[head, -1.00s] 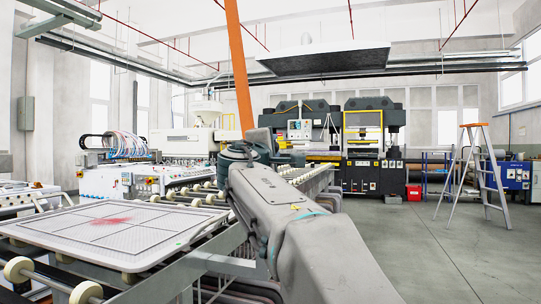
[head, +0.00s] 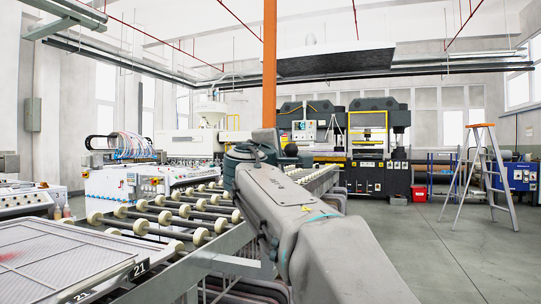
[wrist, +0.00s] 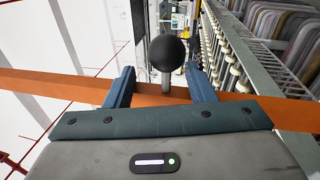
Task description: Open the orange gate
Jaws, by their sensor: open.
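The orange gate shows as a long orange bar (head: 270,60), upright in the head view behind my arm. In the wrist view the orange bar (wrist: 55,85) runs across the picture, sloping down to the right. A black ball knob (wrist: 167,52) on a short pale stem stands out at the bar. My gripper (wrist: 161,85) is open, with one blue finger on each side of the stem. I cannot tell whether either finger touches it. In the head view my arm hides the bar's lower part and most of my gripper.
A roller conveyor (head: 165,213) runs along the left, with a perforated tray (head: 60,262) at the lower left beside a "21" label. Presses (head: 375,150) stand at the back. A stepladder (head: 482,175) stands on the right. The grey floor (head: 430,240) at the right front is clear.

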